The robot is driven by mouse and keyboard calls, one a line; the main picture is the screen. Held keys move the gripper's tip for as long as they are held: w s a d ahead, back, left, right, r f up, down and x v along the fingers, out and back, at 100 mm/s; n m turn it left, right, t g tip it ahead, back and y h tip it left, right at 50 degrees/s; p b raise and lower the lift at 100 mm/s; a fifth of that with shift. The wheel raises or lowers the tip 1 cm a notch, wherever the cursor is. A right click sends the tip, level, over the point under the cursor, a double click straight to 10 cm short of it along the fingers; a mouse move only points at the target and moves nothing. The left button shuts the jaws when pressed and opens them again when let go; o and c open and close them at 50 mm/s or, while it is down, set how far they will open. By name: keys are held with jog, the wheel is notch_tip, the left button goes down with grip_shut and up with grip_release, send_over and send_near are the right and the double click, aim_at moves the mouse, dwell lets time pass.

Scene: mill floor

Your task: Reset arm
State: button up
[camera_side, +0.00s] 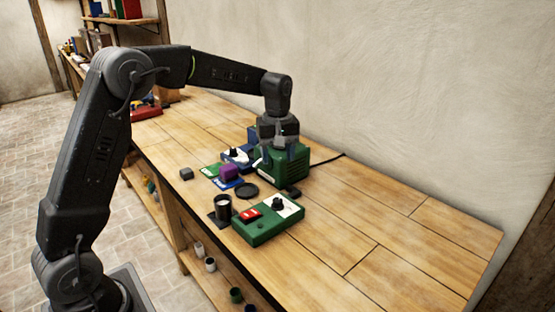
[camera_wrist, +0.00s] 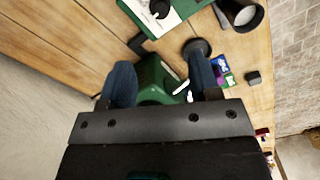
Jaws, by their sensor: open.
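My gripper (camera_side: 277,160) is in front of or over a green boxy machine (camera_side: 296,168) on the wooden bench, pointing down. In the wrist view my gripper (camera_wrist: 160,85) shows two dark blue fingers spread apart, with part of the green machine (camera_wrist: 155,80) visible between and below them. Nothing is seen held between the fingers. Whether the fingers touch the machine cannot be told.
A green control box (camera_side: 268,220) with a red switch and dark knob stands nearer the front. Beside it are a black cup (camera_side: 223,207), a black disc (camera_side: 247,190), a purple block (camera_side: 229,172) and a small dark block (camera_side: 186,174). The bench's right end (camera_side: 420,235) is clear.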

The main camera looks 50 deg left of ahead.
jog(key=s+d+r+m+t, duration=0.1)
jog(key=s+d+r+m, duration=0.2)
jog(key=s+r, duration=0.35)
jog(key=s+d+m+t, duration=0.2)
jog(key=s+d+m, duration=0.1)
jog(key=s, duration=0.7)
jog(key=s+d+m+t, duration=0.2)
jog(key=s+m, duration=0.4)
jog(key=s, duration=0.5)
jog(key=shift+s+d+f+m+t, duration=0.25)
jog(key=shift+s+d+m+t, duration=0.05)
jog(key=shift+d, duration=0.3)
